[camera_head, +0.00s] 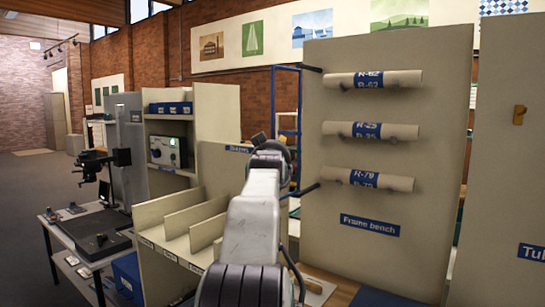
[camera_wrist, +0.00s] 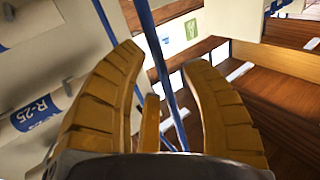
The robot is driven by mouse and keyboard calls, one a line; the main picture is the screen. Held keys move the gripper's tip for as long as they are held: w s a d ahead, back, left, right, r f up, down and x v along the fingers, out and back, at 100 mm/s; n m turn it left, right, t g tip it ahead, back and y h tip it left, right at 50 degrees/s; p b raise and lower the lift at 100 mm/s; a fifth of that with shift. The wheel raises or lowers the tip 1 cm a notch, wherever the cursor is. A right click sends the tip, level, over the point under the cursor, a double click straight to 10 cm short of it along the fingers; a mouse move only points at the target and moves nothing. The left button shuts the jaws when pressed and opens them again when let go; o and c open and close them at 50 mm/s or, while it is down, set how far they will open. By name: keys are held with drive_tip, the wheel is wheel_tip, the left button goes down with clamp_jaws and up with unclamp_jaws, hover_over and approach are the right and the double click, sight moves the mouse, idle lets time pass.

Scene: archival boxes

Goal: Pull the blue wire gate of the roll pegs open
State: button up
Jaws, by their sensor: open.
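Three white rolls with blue labels lie across the panel on dark pegs: the top roll (camera_head: 400,79), the middle roll (camera_head: 400,131) and the bottom roll (camera_head: 396,182). My gripper (camera_wrist: 163,60) is open, with yellow-brown fingers. In the wrist view a blue gate bar (camera_wrist: 157,50) runs slantwise between the fingers. I cannot tell how deep it lies between them, and no grip shows. In the head view my arm hides the gate's lower part.
A beige sorter with upright dividers (camera_head: 193,216) stands left of my arm, with a shelf unit (camera_head: 168,140) behind it. Another beige panel (camera_head: 508,150) stands at the right. Open floor lies at the far left.

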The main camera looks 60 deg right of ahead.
drive_tip(key=v, duration=1.1)
drive_tip(key=shift+a, duration=0.35)
drive_tip(key=shift+f, duration=0.1)
